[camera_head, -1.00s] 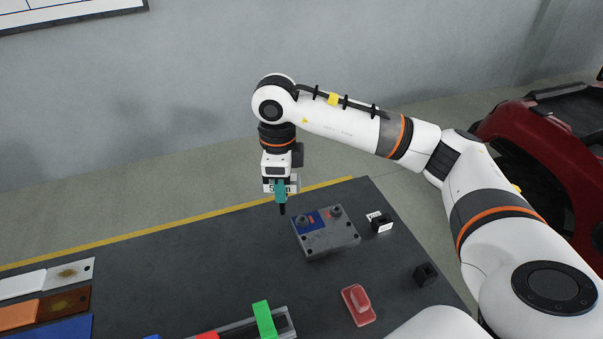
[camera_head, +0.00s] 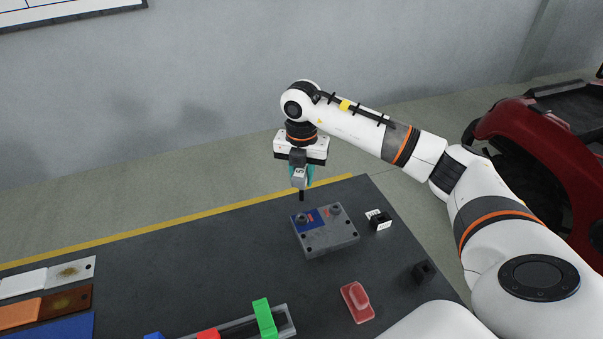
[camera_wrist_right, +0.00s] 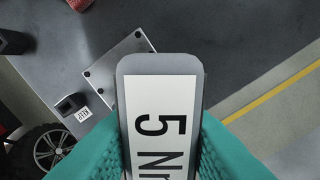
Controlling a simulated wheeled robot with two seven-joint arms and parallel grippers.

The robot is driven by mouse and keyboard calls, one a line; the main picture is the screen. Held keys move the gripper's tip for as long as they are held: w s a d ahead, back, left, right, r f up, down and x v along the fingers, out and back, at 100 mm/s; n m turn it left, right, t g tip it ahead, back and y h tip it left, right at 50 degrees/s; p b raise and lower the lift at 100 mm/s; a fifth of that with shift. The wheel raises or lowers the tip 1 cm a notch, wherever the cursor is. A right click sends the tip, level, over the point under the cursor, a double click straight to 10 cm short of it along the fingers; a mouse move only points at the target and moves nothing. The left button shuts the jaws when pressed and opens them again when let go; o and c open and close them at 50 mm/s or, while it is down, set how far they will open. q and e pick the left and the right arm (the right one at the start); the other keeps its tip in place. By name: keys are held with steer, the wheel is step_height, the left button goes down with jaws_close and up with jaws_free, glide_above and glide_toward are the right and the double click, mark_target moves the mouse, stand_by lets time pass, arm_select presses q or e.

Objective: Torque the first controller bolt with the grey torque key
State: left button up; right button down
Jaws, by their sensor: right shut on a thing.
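My right gripper (camera_head: 302,174) is shut on the grey torque key (camera_head: 299,183), with its teal fingers on either side of the handle. In the right wrist view the key (camera_wrist_right: 160,65) shows a white label reading "5 N", the rest cut off. Its black tip (camera_head: 301,196) points down, close above the far left part of the controller (camera_head: 325,241); I cannot tell whether it touches. The controller is a grey box with a blue panel and two round knobs, lying on the dark table. Dark bolt spots show near its corners. My left gripper is not in view.
A black block with a white label (camera_head: 380,222) lies right of the controller. A black holder (camera_head: 425,273) and a red piece (camera_head: 357,303) lie nearer. A tray (camera_head: 291,321) with coloured pieces is at the front. Table space left of the controller is clear.

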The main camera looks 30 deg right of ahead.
mark_target(302, 200)
steer(key=shift+f+b, duration=2)
steer(key=shift+f, duration=0.95)
steer(key=shift+f, duration=0.1)
steer(key=shift+f+b, duration=0.75)
steer(key=shift+f, duration=0.25)
steer(key=shift+r+m+p, duration=0.1)
steer(key=shift+m+p, duration=0.45)
steer(key=shift+m, duration=0.45)
steer(key=m, duration=0.3)
steer(key=shift+p, duration=0.4)
